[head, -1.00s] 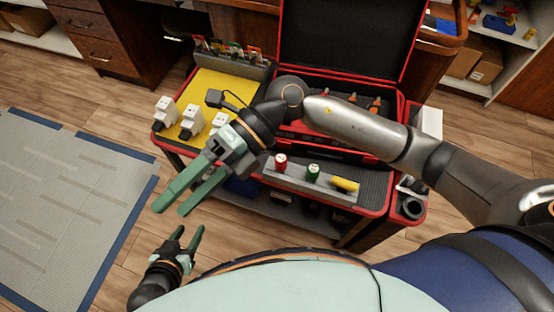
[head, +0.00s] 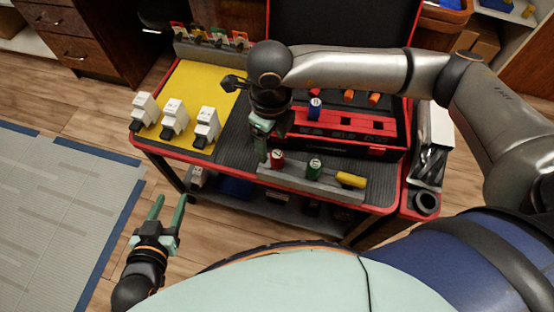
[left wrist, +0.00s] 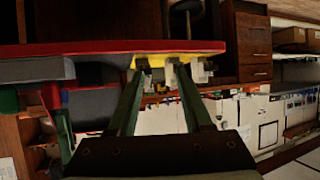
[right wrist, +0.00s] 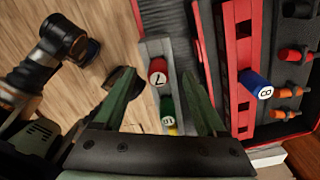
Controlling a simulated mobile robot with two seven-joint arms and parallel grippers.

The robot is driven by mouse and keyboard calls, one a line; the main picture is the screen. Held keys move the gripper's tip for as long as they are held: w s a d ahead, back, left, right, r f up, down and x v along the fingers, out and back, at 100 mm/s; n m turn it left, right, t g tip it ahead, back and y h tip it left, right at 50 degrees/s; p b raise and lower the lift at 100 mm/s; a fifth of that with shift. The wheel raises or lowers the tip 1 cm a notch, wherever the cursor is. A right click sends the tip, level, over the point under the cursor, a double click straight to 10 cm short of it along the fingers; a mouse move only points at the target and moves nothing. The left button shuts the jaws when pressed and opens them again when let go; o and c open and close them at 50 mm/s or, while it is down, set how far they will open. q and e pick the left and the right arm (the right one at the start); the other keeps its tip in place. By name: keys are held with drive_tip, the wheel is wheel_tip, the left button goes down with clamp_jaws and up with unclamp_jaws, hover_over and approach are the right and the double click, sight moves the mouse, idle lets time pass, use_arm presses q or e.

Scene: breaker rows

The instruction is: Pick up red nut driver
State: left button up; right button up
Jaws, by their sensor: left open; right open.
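The red nut driver (head: 277,159) stands upright in the left end of a grey rack (head: 300,182) at the table's front edge. Its round cap, marked 7, shows in the right wrist view (right wrist: 157,72). My right gripper (head: 262,146) points down just left of and above the red driver. In the right wrist view its open fingers lie on either side of the cap, with no clear contact; the driver's lower part is hidden. My left gripper (head: 169,203) is open and empty, low in front of the table.
A green driver (head: 314,167) and a yellow one (head: 351,180) share the rack. A blue driver (head: 315,108) stands in the red toolbox (head: 370,136) behind. White breakers (head: 174,118) sit on the yellow mat (head: 195,88) at the left.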

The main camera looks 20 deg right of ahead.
sight(277, 153)
drive_tip(key=f, duration=0.3)
drive_tip(key=s+f, duration=0.1)
drive_tip(key=f, duration=0.1)
drive_tip(key=shift+d+b, duration=0.35)
drive_tip(key=shift+b, duration=0.05)
drive_tip(key=shift+f, duration=0.35)
use_arm(q)
drive_tip(key=w+r, duration=0.1)
drive_tip(key=r+t, duration=0.1)
drive_tip(key=r, duration=0.1)
drive_tip(key=w+r+t, duration=0.1)
drive_tip(key=r, duration=0.1)
drive_tip(key=shift+w+m+h, duration=0.3)
use_arm(e)
clamp_jaws()
